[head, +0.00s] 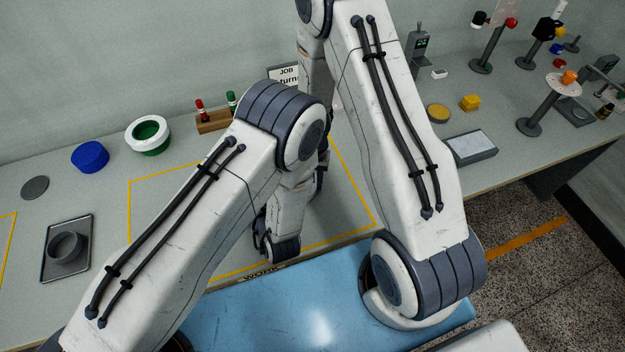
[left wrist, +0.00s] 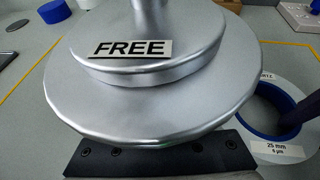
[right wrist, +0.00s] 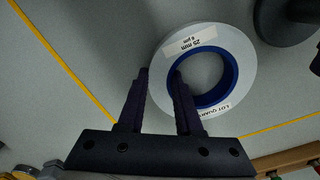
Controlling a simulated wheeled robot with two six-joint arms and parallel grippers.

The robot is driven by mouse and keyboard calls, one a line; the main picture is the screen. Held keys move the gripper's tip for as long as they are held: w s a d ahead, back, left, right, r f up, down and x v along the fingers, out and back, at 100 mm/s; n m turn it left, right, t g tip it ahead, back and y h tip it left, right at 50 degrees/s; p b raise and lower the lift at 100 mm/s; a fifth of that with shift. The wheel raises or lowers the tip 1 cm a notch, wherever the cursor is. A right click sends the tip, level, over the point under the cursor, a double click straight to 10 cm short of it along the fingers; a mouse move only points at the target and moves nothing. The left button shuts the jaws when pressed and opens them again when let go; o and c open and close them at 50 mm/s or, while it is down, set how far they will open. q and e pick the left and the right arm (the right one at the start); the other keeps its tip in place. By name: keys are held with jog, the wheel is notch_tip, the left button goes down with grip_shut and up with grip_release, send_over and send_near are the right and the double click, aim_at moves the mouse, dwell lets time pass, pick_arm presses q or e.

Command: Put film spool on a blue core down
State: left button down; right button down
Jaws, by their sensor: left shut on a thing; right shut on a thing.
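The film spool (right wrist: 240,65) is a white ring with a blue core (right wrist: 233,78) and a "25 mm" label. My right gripper (right wrist: 161,75) is shut on the spool's ring wall, one finger outside the rim and one inside the core. The spool (left wrist: 258,93) also shows at the right of the left wrist view, beside a dark finger. I cannot tell whether it touches the table. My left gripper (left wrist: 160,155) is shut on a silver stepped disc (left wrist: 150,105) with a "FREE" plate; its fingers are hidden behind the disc. In the head view, my arms hide the spool and disc.
A yellow outline (head: 129,215) marks the table's middle. Along the back and left stand a blue cylinder (head: 90,157), a white-and-green ring (head: 148,135), a marker rack (head: 213,122) and a square grey tray (head: 50,274). Stands and a scale (head: 470,147) are at the right.

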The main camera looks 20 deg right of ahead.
jog(key=shift+f, duration=0.15)
jog(key=c, duration=0.6)
grip_release()
jog(key=shift+o, duration=0.4)
notch_tip(320, 180, up, 12)
jog(key=shift+f, duration=0.15)
